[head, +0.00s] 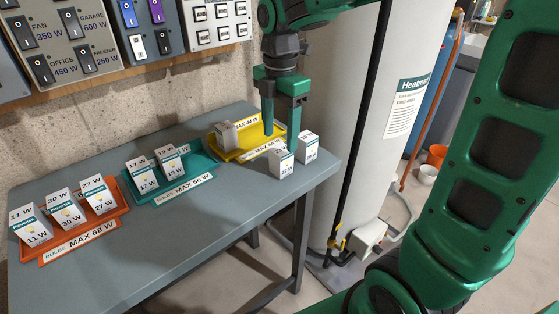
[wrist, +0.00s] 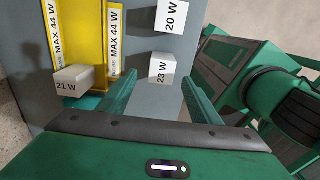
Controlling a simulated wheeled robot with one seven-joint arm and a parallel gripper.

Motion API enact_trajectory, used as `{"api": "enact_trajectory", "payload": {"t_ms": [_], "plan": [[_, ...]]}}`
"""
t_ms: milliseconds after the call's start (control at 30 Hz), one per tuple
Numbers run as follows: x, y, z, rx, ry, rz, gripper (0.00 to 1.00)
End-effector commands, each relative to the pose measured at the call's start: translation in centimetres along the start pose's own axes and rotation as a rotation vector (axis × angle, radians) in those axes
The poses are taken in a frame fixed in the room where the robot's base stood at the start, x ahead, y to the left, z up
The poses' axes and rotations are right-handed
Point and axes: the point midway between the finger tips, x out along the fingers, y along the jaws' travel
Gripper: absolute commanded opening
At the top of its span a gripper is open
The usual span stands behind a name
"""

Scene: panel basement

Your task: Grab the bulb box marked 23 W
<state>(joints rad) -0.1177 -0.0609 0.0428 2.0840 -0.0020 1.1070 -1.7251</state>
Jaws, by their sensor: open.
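The bulb box marked 23 W (head: 281,165) is a small white box near the table's right end, in front of the yellow tray. In the wrist view the 23 W box (wrist: 161,69) shows its label and lies between and beyond my fingertips. My gripper (head: 280,140) points down above the table, open and empty. In the wrist view my gripper (wrist: 160,84) has one finger on each side of the 23 W box's line, with no visible grip. The exact height gap is hard to tell.
A 20 W box (wrist: 170,16) stands close to the 23 W box. A 21 W box (head: 225,136) sits in the yellow tray (head: 255,153). Teal tray (head: 201,163) and orange tray (head: 114,212) hold more boxes. A white tank (head: 340,120) stands beside the table.

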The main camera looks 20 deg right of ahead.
Motion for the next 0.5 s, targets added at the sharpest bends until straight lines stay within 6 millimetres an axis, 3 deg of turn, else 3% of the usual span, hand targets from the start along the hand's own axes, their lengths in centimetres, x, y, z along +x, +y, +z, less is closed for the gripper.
{"api": "enact_trajectory", "payload": {"t_ms": [267,500], "plan": [[2.0,-0.1,0.1,0.002,0.000,0.000,0.58],[5.3,-0.2,0.3,0.002,0.000,-0.001,0.58]]}}
